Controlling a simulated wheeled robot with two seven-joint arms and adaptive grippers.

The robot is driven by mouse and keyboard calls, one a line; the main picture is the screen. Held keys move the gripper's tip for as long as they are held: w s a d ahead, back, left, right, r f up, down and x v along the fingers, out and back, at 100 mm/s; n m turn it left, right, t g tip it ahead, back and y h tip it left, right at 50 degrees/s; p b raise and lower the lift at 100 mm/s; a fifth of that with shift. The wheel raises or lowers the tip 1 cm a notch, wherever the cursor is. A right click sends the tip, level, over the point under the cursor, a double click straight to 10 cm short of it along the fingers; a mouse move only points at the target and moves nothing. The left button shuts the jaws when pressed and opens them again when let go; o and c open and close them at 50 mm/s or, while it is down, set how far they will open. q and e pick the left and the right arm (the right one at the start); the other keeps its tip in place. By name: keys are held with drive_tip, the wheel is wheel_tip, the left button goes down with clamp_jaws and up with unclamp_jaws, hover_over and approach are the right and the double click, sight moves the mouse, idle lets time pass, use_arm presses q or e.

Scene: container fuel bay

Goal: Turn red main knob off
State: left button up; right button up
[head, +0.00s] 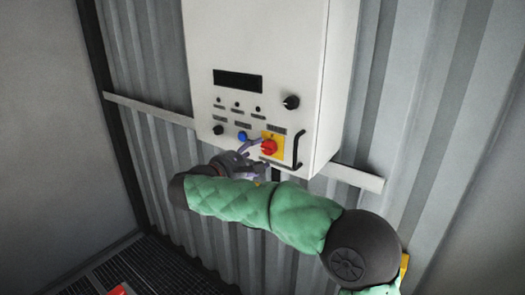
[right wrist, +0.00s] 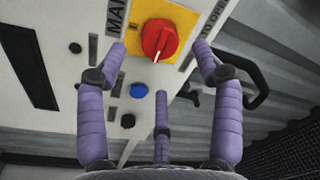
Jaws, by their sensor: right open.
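The red main knob (head: 269,147) sits on a yellow plate at the lower right of the white control cabinet's front. In the right wrist view the red knob (right wrist: 160,38) shows large at the top, on its yellow plate (right wrist: 138,14). My right gripper (head: 255,152) is just left of and below the knob in the head view. Its purple fingers (right wrist: 163,75) are spread apart and empty in the right wrist view, with the knob beyond and between the two upper fingertips. I cannot tell whether any finger touches it. My left gripper is not in view.
The white cabinet (head: 240,45) hangs on a corrugated wall. A black handle (head: 298,149) stands right of the knob. A blue button (head: 242,136), black knobs (head: 291,102) and a dark display (head: 238,79) share the panel. A red object (head: 120,290) lies low on the left.

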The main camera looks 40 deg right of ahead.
drive_tip(key=v, duration=0.7)
idle(0.3)
